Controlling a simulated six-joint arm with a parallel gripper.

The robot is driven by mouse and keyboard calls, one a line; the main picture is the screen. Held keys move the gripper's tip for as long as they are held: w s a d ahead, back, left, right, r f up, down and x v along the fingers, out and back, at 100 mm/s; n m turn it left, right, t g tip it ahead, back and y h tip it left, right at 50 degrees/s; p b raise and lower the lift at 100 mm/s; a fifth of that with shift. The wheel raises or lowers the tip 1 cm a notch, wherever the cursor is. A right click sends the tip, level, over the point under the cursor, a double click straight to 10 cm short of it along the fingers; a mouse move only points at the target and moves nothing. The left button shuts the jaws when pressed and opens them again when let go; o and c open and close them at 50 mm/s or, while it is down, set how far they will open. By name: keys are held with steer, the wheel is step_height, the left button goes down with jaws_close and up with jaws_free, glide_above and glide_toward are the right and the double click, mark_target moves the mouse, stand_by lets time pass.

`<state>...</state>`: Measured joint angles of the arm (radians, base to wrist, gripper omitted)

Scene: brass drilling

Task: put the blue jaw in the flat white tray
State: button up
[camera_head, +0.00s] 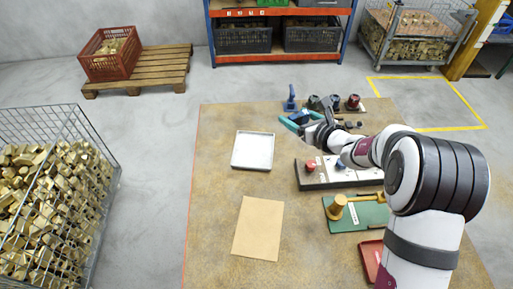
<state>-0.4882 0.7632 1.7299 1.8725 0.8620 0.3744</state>
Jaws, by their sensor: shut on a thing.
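My gripper (299,118) is over the back of the table, with its teal fingers shut on a dark blue block, the blue jaw (299,117). The fingers and arm partly hide the jaw, and its height above the table is hard to tell. The flat white tray (236,150) lies on the table to the left of and nearer than my gripper. The tray looks empty.
Behind the gripper stand a blue upright piece (290,98) and a red piece (353,102), with dark pieces between. A brown sheet (258,228) lies in front of the tray. A fixture with a red knob (311,165) and a green mat (372,215) are at right.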

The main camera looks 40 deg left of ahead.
steer(key=a, duration=0.2)
glide_above(252, 149)
step_height(252, 149, down, 12)
steer(key=shift+w+f, duration=0.1)
steer(key=shift+f, duration=1.9)
steer(key=shift+f, duration=0.1)
steer(key=o, duration=1.2)
